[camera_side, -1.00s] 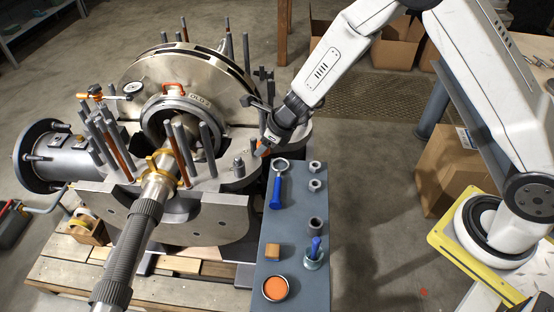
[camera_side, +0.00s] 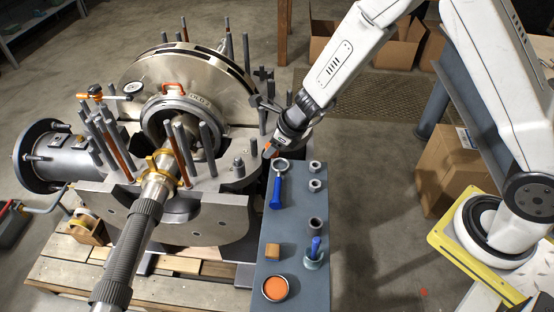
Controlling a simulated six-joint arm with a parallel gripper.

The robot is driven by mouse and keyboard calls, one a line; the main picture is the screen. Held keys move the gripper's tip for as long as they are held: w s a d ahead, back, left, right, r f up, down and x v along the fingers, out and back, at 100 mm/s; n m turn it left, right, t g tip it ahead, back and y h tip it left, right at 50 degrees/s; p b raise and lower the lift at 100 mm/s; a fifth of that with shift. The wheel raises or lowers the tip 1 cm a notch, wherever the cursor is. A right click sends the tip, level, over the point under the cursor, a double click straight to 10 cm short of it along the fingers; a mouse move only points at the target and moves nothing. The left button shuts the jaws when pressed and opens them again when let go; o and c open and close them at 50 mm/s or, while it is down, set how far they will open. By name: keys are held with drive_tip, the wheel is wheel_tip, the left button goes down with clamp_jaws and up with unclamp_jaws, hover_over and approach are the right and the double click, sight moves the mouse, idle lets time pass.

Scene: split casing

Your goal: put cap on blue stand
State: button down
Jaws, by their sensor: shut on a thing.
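My gripper (camera_side: 271,148) is just above the upper end of the blue-grey stand (camera_side: 286,220), near the right side of the casing. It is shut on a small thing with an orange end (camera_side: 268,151). This may be the cap, but it is too small and too covered by the jaws to be sure. The held thing appears apart from the stand top. The stand is a long, narrow, flat-topped bench beside the casing.
Upright studs rise from the casing (camera_side: 222,200) at left.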

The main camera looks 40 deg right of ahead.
drive_tip(key=shift+s+a+f, duration=0.1)
drive_tip(key=shift+s+f, duration=0.15)
drive_tip(key=shift+s, duration=0.35)
drive_tip(key=s+a+f+n+g+y, duration=0.15)
drive_tip(key=s+n, duration=0.35)
drive_tip(key=s, duration=0.6)
drive_tip(key=s+f+n+g+y, duration=0.15)
drive_tip(key=s+n, duration=0.25)
drive_tip(key=s, duration=0.7)
hover_over(278, 228)
drive_tip(key=shift+g+h, duration=0.3)
drive_tip(key=shift+g, duration=0.1)
wheel_tip(278, 228, down, 9)
drive_tip(key=shift+s+r, duration=0.15)
drive_tip(key=shift+r, duration=0.05)
drive_tip(key=shift+w+f, duration=0.2)
drive_tip(key=shift+f, duration=0.05)
